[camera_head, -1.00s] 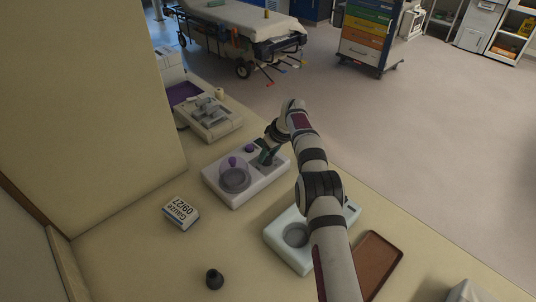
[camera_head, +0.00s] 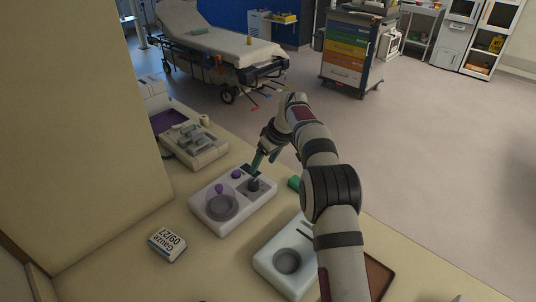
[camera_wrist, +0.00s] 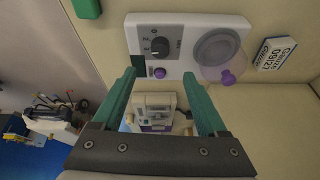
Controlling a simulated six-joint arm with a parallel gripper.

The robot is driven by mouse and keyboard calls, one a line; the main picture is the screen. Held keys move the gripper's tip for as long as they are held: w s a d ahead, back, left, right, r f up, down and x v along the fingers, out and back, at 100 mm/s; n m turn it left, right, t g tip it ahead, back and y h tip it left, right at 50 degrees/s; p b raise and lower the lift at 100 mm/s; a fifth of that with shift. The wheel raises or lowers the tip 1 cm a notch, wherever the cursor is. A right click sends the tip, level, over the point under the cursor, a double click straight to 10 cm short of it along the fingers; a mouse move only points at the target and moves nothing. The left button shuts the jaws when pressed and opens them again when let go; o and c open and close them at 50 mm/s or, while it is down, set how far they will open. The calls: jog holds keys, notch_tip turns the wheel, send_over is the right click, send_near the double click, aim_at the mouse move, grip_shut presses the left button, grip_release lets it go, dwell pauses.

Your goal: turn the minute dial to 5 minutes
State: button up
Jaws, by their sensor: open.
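The minute dial, a dark round knob (camera_wrist: 160,47) with marks around it, sits on a white unit (camera_head: 203,214). In the wrist view the unit's panel (camera_wrist: 137,24) also bears a small purple knob (camera_wrist: 159,73); the dial's marks are too small to read surely. The dial also shows in the head view (camera_head: 255,185). My gripper (camera_wrist: 158,78) is open with nothing between its green fingers. In the head view its fingertips (camera_head: 255,166) are just behind and above the dial, apart from it.
A clear round lid with a purple knob (camera_head: 219,189) is on the unit's left. A gauze box (camera_head: 167,244) lies in front. A second white unit (camera_head: 265,262), a green block (camera_head: 295,183) and a brown tray (camera_head: 380,276) are close to my arm. A beige machine (camera_head: 205,158) stands behind.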

jog(key=shift+v, duration=2.4)
jog(key=shift+a, duration=0.1)
send_near(254, 182)
jog(key=shift+t+h, duration=0.3)
jog(key=shift+h, duration=0.1)
jog(key=x, duration=0.8)
jog(key=shift+s+a+f, duration=0.2)
jog(key=shift+a+f, duration=0.15)
jog(key=shift+a, duration=0.15)
